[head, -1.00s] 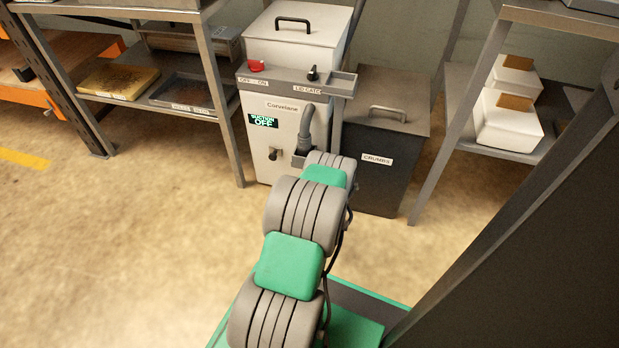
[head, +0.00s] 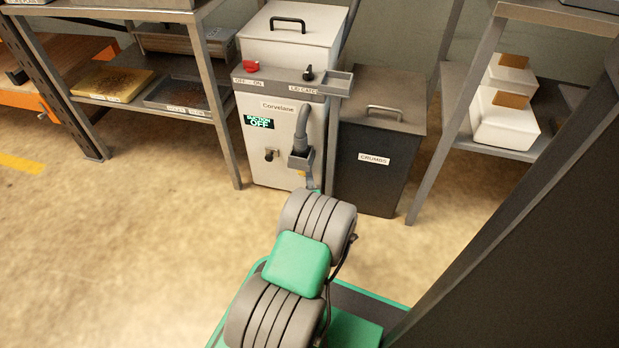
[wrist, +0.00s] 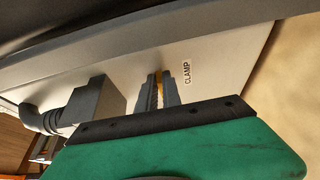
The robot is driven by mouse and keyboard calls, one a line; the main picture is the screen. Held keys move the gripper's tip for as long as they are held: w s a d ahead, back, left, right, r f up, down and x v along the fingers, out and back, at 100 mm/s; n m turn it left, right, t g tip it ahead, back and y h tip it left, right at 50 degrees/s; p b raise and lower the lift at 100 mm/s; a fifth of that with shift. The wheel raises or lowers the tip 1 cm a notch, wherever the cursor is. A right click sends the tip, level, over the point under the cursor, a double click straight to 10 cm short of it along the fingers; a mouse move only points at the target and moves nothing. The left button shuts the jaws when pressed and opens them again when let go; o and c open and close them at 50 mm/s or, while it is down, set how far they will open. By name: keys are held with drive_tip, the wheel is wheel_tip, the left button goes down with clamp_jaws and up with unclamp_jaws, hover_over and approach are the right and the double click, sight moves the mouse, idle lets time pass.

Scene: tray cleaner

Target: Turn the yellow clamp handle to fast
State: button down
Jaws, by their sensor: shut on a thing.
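The Corvelane cleaner (head: 275,150) is a white cabinet with a grey hose running into a dark socket block (head: 300,160). In the wrist view the socket block (wrist: 98,100) stands out from the white panel, left of my gripper. My gripper (wrist: 163,84) is shut on the narrow yellow clamp handle (wrist: 159,80), close to the panel and left of the label "CLAMP" (wrist: 187,74). The fingers hide most of the handle. In the head view a small yellow bit shows just below the socket block; my arm hides most of my gripper there.
A dark lidded crumbs bin (head: 375,145) stands right beside the cleaner. Metal shelves (head: 215,120) flank it on the left, and another shelf (head: 490,150) with white boxes stands at the right. The floor in front is clear.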

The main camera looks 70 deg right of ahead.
drive_tip(key=shift+w, duration=0.1)
idle(0.3)
drive_tip(key=c, duration=1.5)
unclamp_jaws()
